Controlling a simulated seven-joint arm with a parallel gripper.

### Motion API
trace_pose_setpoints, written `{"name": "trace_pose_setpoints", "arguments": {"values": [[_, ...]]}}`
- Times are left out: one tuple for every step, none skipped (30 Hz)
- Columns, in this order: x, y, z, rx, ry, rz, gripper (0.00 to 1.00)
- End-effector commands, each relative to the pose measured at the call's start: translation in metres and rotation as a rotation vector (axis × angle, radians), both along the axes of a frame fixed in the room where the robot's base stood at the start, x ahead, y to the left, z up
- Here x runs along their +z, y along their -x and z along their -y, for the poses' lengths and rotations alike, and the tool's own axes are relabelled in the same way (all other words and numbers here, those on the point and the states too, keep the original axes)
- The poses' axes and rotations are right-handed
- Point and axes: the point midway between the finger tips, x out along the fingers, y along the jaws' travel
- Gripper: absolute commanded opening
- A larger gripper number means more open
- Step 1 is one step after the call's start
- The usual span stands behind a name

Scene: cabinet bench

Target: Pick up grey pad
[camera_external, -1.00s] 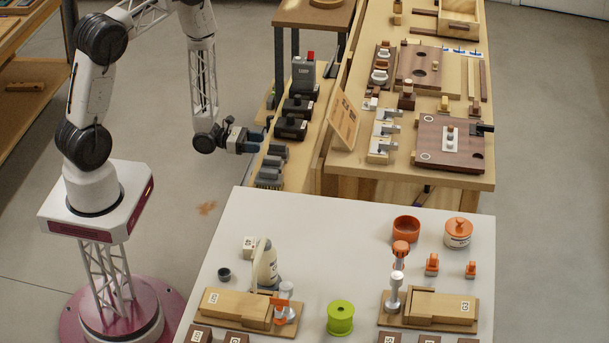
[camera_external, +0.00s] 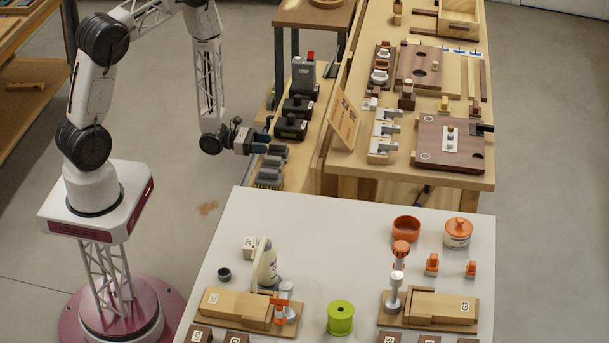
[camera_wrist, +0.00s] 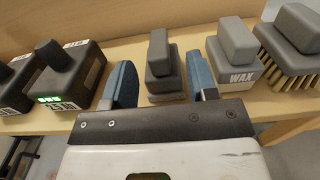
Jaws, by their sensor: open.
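A dark grey pad (camera_wrist: 165,82) with an upright grey grip stands on the wooden shelf. In the wrist view it is between the blue fingers of my gripper (camera_wrist: 161,72), with a visible gap on each side. The fingers are apart and hold nothing. In the external view my gripper (camera_external: 259,143) is at the left edge of the shelf, beside the rear of the row of grey blocks (camera_external: 272,160).
Right of the pad are a grey block marked WAX (camera_wrist: 236,58) and a bristle brush (camera_wrist: 289,45). The right finger is close to the WAX block. Left are black boxes with knobs, one with green lights (camera_wrist: 70,78). A wooden wall (camera_wrist: 130,18) stands behind the row.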

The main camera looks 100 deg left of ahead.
Motion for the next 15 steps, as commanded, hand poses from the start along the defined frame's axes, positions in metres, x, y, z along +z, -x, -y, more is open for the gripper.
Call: {"name": "trace_pose_setpoints", "arguments": {"values": [[0.000, 0.000, 0.000, 0.000, 0.000, 0.000, 0.53], [0.000, 0.000, 0.000, 0.000, 0.000, 0.000, 0.53], [0.000, 0.000, 0.000, 0.000, 0.000, 0.000, 0.53], [0.000, 0.000, 0.000, 0.000, 0.000, 0.000, 0.53], [0.000, 0.000, 0.000, 0.000, 0.000, 0.000, 0.53], [0.000, -0.001, 0.000, 0.000, 0.000, 0.000, 0.53], [0.000, -0.002, 0.000, 0.000, 0.000, 0.000, 0.53], [0.000, -0.003, 0.000, 0.000, 0.000, 0.000, 0.53], [0.000, -0.006, 0.000, -0.001, -0.001, 0.000, 0.53], [0.000, -0.008, 0.000, -0.001, -0.001, 0.000, 0.53], [-0.001, -0.010, 0.000, -0.001, -0.001, 0.001, 0.53], [-0.001, -0.014, 0.000, -0.001, -0.001, 0.001, 0.53], [-0.001, -0.017, 0.000, -0.002, -0.001, 0.001, 0.53], [-0.001, -0.020, 0.000, -0.002, -0.001, 0.001, 0.53], [-0.001, -0.024, -0.001, -0.002, -0.001, 0.001, 0.53]]}}
